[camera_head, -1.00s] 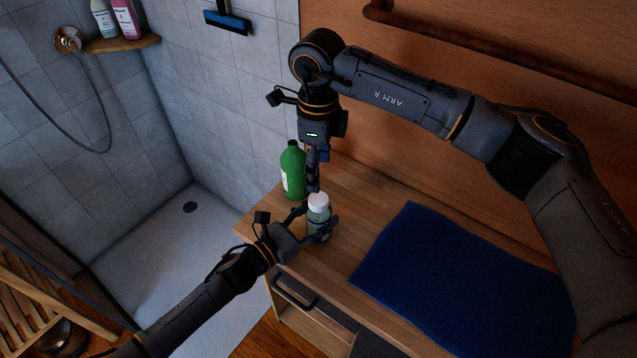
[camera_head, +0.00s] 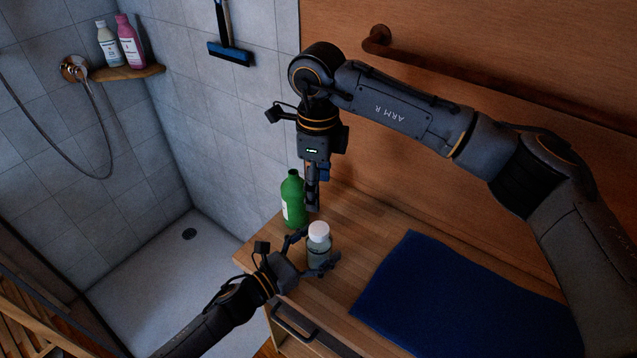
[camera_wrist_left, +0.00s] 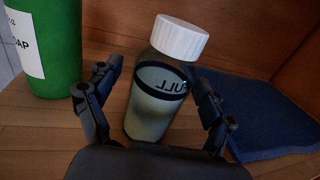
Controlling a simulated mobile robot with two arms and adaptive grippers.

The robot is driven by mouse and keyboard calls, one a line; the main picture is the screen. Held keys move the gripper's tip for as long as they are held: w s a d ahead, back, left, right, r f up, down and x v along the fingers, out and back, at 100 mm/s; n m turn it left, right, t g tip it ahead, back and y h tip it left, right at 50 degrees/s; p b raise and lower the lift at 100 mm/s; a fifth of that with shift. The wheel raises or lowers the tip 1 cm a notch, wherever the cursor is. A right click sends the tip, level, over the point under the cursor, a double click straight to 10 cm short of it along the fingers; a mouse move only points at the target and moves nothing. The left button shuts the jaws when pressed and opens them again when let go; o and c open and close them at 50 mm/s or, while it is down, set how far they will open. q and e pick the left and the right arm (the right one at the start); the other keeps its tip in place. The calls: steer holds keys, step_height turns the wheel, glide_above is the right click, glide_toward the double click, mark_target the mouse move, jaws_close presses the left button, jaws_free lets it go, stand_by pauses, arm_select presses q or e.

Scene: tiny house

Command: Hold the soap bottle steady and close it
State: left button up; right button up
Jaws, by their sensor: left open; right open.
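A small clear bottle with a white cap (camera_head: 319,246) stands on the wooden counter, its cap sitting on top. My left gripper (camera_head: 318,253) is open, with one finger on either side of this bottle; a gap shows at the right finger. My right gripper (camera_head: 312,195) is open and points down above and behind the white cap, apart from it. A green bottle (camera_head: 293,203) stands behind; its label in the left wrist view (camera_wrist_left: 42,45) ends in "AP".
A dark blue towel (camera_head: 455,295) lies on the counter to the right. The shower floor (camera_head: 170,270) lies beyond the counter's left edge. A corner shelf (camera_head: 130,72) holds two bottles. A rail (camera_head: 480,78) runs along the wooden wall.

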arm_select(q)
steer(key=v, duration=1.2)
